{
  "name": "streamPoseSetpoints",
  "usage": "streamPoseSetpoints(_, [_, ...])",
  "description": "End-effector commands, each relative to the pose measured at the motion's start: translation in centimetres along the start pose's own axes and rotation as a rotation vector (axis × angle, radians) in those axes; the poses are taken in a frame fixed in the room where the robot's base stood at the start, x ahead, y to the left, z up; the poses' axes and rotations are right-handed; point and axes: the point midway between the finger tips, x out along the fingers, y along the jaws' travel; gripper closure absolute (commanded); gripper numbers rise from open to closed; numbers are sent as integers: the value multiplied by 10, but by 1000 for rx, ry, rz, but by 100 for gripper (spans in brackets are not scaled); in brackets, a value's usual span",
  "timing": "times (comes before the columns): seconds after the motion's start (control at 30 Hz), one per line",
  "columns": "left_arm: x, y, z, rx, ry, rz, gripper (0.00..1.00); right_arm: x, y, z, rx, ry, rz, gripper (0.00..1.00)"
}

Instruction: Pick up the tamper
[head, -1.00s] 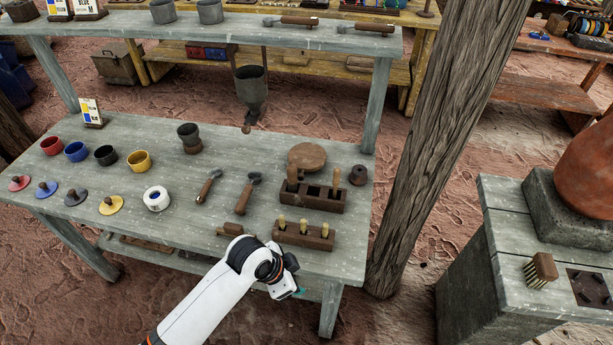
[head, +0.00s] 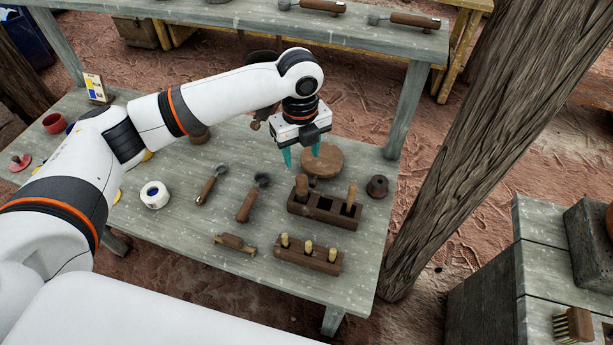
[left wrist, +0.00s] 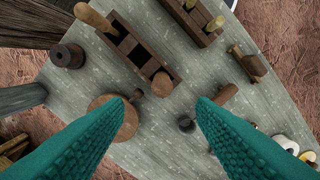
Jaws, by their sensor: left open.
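My left gripper (head: 301,157) is open and empty, pointing down above the back of the grey workbench. Its teal fingers frame the left wrist view (left wrist: 164,102). A dark wooden rack (head: 323,208) stands below and in front of it, with a thick brown wooden tool (head: 301,186) upright at its left end. That tool's rounded top (left wrist: 163,82) shows between the fingers in the left wrist view, apart from them. A thinner handle (head: 351,194) stands at the rack's right end. I cannot tell for sure which tool is the tamper. My right gripper is not in view.
A round wooden disc (head: 324,161) lies behind the rack, and a dark knob-shaped piece (head: 377,187) stands to its right. A smaller rack (head: 308,256) with pale-handled tools is in front. Two brown-handled tools (head: 252,198) lie left. A rough post (head: 450,150) rises beyond the bench's right edge.

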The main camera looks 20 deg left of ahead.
Motion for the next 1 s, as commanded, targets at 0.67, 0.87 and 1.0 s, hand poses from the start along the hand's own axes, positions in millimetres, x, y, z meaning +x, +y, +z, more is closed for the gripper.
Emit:
streamPoseSetpoints(0.67, [78, -2, 0, 6, 0, -7, 49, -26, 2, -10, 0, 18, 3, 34])
streamPoseSetpoints(0.87, [108, -1, 0, 6, 1, -5, 49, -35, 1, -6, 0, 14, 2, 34])
streamPoseSetpoints(1.0, [117, -1, 0, 6, 2, -4, 49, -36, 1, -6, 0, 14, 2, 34])
